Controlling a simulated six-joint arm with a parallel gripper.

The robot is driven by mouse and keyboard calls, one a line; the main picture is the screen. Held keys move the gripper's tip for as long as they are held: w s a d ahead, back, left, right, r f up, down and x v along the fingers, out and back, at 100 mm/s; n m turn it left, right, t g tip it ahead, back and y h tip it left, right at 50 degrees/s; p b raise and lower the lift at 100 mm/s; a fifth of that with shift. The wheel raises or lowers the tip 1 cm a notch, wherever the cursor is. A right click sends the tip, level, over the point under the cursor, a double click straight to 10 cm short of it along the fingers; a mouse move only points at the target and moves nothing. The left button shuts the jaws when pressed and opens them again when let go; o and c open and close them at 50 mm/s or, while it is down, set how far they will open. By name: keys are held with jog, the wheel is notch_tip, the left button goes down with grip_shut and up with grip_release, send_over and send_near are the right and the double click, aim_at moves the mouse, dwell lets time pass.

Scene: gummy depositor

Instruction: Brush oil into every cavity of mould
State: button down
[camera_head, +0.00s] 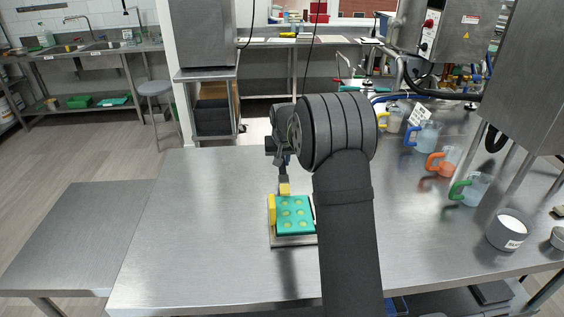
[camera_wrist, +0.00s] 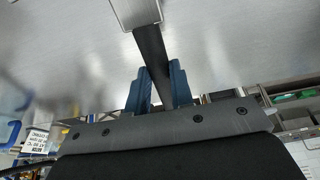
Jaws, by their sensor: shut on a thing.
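The mould (camera_head: 306,228) is a teal block with several round, yellowish cavities, lying on the steel table. My gripper (camera_wrist: 162,80) is shut on the brush's dark handle (camera_wrist: 152,55), which runs to a wide silver ferrule (camera_wrist: 136,12) in the wrist view. In the head view, my gripper (camera_head: 281,164) is above the far edge of the mould, and a yellow piece (camera_head: 285,188) just below it looks like the brush end. Whether it touches the mould I cannot tell. My arm hides the mould's right side.
A grey plate (camera_head: 290,241) lies under the mould, with a yellow strip (camera_head: 272,209) at its left. Jugs with orange (camera_head: 444,160), green (camera_head: 470,188) and blue (camera_head: 422,134) handles and a grey pot (camera_head: 507,231) stand at right. The table's left is clear.

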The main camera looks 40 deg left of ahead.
notch_tip(320, 180, up, 6)
jog(key=shift+r, duration=0.25)
dwell(0.4)
jog(key=w+d+f+m+h, duration=0.15)
jog(key=w+d, duration=0.25)
jog(key=d, duration=0.5)
jog(key=w+d+f+m+t, duration=0.1)
jog(key=w+d+m, duration=0.25)
jog(key=d, duration=0.55)
jog(key=w+d+f+m+h, duration=0.1)
jog(key=w+d, duration=0.4)
jog(key=d, duration=0.4)
jog(key=s+d+f+m, duration=0.1)
jog(key=d+m, duration=0.1)
jog(key=d, duration=0.7)
jog(key=s+d+f+m+h, duration=0.1)
jog(key=d+f+m, duration=0.1)
jog(key=d, duration=0.7)
jog(key=s+d+f+m, duration=0.1)
jog(key=d+m, duration=0.1)
jog(key=d, duration=0.7)
jog(key=shift+d+f+h, duration=0.2)
jog(key=shift+h, duration=0.05)
